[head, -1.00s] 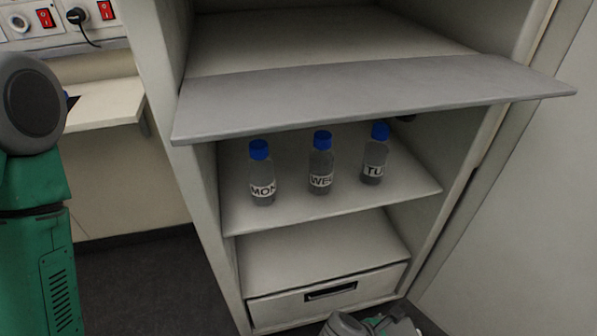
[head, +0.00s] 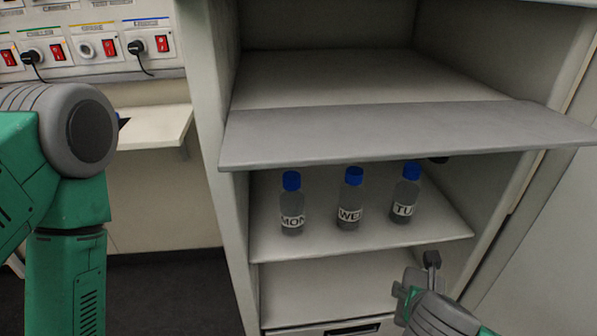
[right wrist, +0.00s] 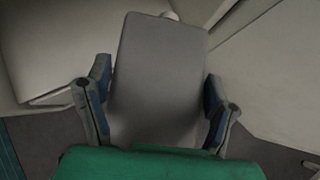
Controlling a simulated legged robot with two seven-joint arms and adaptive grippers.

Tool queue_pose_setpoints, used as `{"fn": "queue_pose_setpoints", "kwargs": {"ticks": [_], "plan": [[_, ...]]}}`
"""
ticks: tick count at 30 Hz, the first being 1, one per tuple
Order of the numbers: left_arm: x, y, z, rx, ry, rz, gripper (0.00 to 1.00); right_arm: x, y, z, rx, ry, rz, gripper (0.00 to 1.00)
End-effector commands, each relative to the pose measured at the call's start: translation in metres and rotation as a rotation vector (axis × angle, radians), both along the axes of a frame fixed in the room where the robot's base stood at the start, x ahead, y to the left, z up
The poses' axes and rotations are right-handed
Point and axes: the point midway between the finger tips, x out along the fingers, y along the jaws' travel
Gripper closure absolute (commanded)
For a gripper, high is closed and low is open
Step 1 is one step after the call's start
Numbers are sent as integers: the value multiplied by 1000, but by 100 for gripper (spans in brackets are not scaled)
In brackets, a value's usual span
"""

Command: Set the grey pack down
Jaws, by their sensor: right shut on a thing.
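The grey pack (right wrist: 162,70) is a flat grey block with rounded corners, filling the middle of the right wrist view. My right gripper (right wrist: 158,88) is shut on it, one finger at each side. In the head view my right gripper (head: 424,276) is low at the right, in front of the cabinet's lower shelf. I cannot clearly make out the pack there. My left arm stands at the left edge of the head view, but its gripper is out of the picture.
Three blue-capped bottles, MON (head: 292,205), WED (head: 350,200) and TU (head: 405,195), stand on the middle shelf (head: 285,248). A grey board (head: 390,137) juts out above them. The lower shelf (head: 320,285) and upper compartment (head: 350,75) look empty. A drawer (head: 345,330) is below.

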Motion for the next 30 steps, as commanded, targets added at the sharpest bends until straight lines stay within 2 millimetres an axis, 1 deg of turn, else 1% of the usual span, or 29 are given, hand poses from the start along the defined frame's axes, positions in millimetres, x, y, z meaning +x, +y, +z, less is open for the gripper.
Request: {"fn": "queue_pose_setpoints", "kwargs": {"ticks": [1,3,9,11,15,20,23,25,30], "plan": [[0,0,0,0,0,0,59,13,-2,22,-5,-13,79,63],[0,0,0,0,0,0,59,24,-1,41,-5,-11,173,63],[0,0,0,0,0,0,59,50,2,86,-7,-7,392,63],[0,0,0,0,0,0,59,55,6,95,-4,-7,445,63],[0,0,0,0,0,0,59,54,18,96,-6,-18,463,63],[0,0,0,0,0,0,59,55,23,98,-8,-24,474,63],[0,0,0,0,0,0,59,54,21,97,-9,-21,470,63],[0,0,0,0,0,0,66,54,17,95,-8,-16,462,63],[0,0,0,0,0,0,66,53,9,91,-3,-3,438,63]]}}
